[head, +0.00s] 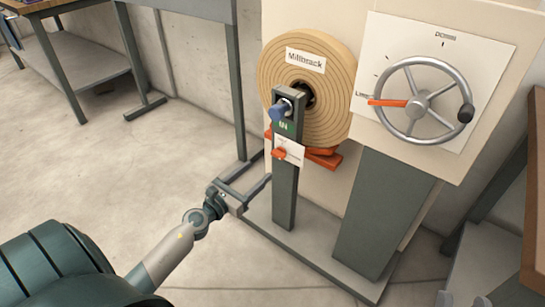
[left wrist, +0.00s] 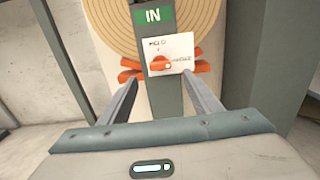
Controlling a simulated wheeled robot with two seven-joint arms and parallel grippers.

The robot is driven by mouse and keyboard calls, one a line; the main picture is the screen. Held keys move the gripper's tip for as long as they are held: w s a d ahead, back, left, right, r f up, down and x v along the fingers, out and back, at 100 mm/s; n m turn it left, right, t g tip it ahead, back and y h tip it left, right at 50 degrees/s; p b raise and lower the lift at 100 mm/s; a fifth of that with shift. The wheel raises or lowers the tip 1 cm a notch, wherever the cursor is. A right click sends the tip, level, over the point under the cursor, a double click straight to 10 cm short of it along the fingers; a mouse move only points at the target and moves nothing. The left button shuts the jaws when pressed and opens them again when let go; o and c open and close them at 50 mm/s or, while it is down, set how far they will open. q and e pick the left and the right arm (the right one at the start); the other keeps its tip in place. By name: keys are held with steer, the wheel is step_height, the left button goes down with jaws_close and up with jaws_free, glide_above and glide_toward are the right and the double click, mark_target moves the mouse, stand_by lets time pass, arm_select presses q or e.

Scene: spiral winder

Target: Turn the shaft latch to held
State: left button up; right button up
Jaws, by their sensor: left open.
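The shaft latch (head: 279,153) is a small orange knob on a white plate on the front of the dark green post. In the left wrist view the latch (left wrist: 160,63) sits below the word HELD, with a second label, too small to read surely, at its right. Its pointer seems to lie toward that right label rather than up at HELD. My left gripper (head: 258,168) is open and empty, short of the plate and apart from it. In the left wrist view its two fingers (left wrist: 161,82) stand either side of the latch. My right gripper is not in view.
A tan coiled roll (head: 335,105) labelled Millbrack is behind the post (head: 285,195), with a blue knob (head: 281,110) and green IN sign. Orange arms (head: 323,157) lie behind the plate. A handwheel (head: 440,100) is at right. Grey table legs (head: 235,85) stand at left.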

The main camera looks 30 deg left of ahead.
mark_target(276, 155)
arm_select(q)
steer(key=w, duration=0.7)
steer(key=shift+w+d, duration=0.25)
steer(key=shift+w, duration=0.15)
steer(key=shift+w+d, duration=0.1)
steer(key=shift+w, duration=0.6)
arm_select(e)
steer(key=shift+a+f+g, duration=0.25)
steer(key=shift+f+g, duration=0.15)
steer(key=shift+f, duration=0.1)
arm_select(q)
steer(key=shift+c, duration=0.6)
arm_select(e)
steer(key=shift+r, duration=0.1)
arm_select(q)
steer(key=c, duration=0.9)
